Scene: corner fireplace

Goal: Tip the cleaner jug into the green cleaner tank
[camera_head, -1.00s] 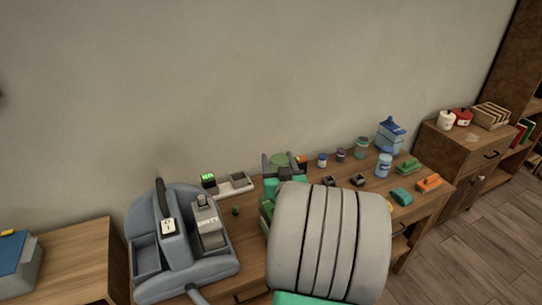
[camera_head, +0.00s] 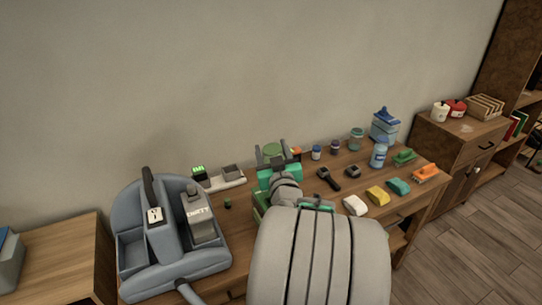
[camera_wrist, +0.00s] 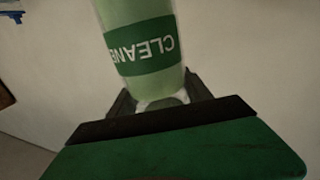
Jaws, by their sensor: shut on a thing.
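The cleaner jug is pale green with a dark green label, and fills the top of the wrist view (camera_wrist: 140,45). Its label reads upside down there. In the head view its round green top (camera_head: 272,150) shows between the dark fingers of my gripper (camera_head: 272,158). My gripper is shut on the jug, above the back part of the table. A green block-like thing (camera_head: 261,202) shows beside my arm; I cannot tell whether it is the green cleaner tank. My arm hides much of that area.
A grey machine (camera_head: 128,232) with a lettered grey container (camera_head: 201,222) stands left on the wooden table (camera_head: 243,197). Small jars, brushes and coloured blocks lie to the right, with a blue bottle (camera_head: 379,155) and a blue container (camera_head: 385,125). A cabinet (camera_head: 462,148) stands beyond.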

